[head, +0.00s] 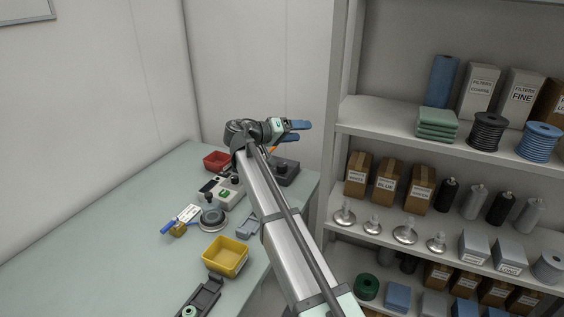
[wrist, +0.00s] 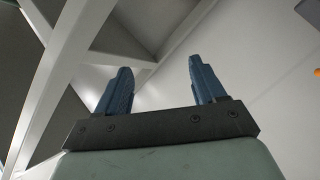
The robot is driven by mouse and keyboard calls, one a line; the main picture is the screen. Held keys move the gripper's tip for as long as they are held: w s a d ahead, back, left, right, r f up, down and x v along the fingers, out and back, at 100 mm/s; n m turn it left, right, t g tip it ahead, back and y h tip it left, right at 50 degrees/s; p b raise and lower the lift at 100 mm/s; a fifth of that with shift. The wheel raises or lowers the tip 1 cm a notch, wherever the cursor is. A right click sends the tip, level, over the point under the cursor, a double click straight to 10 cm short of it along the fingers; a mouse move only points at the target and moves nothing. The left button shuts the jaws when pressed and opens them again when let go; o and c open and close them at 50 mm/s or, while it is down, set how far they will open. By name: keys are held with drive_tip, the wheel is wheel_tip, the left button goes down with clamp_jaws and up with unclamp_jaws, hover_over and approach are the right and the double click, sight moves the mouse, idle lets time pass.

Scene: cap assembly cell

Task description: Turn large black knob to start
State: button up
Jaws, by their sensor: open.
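A dark grey box (head: 289,173) stands at the table's far right corner, with a black knob (head: 281,166) on it. A pale control unit (head: 212,190) left of my arm also bears a black knob (head: 235,179). I cannot tell which knob is the large one. My gripper (head: 299,131) is raised above the table's far right corner, apart from both knobs, with its blue fingers pointing right. In the wrist view the fingers (wrist: 160,68) are spread with nothing between them. No knob shows in that view.
A red bin (head: 216,161), a round grey-based piece (head: 211,221), a yellow bin (head: 225,256) and a black fixture (head: 199,298) stand on the table (head: 110,255). Loaded shelves (head: 375,122) rise at the right. The table's left side is clear.

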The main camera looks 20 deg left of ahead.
drive_tip(key=w+a+f+m+g+y, duration=0.1)
drive_tip(key=w+a+f+g+y, duration=0.15)
drive_tip(key=a+y, duration=0.35)
drive_tip(key=w+a+f+m+g+y, duration=0.1)
drive_tip(key=w+a+f+g+y, duration=0.2)
drive_tip(key=a, duration=0.6)
drive_tip(key=m+g, duration=0.7)
drive_tip(key=m, duration=0.3)
approach(282, 164)
drive_tip(key=shift+y, duration=0.3)
drive_tip(key=f, duration=0.8)
drive_tip(key=shift+d+f, duration=0.25)
drive_tip(key=shift+d, duration=0.05)
drive_tip(key=shift+c, duration=0.2)
drive_tip(key=c, duration=1)
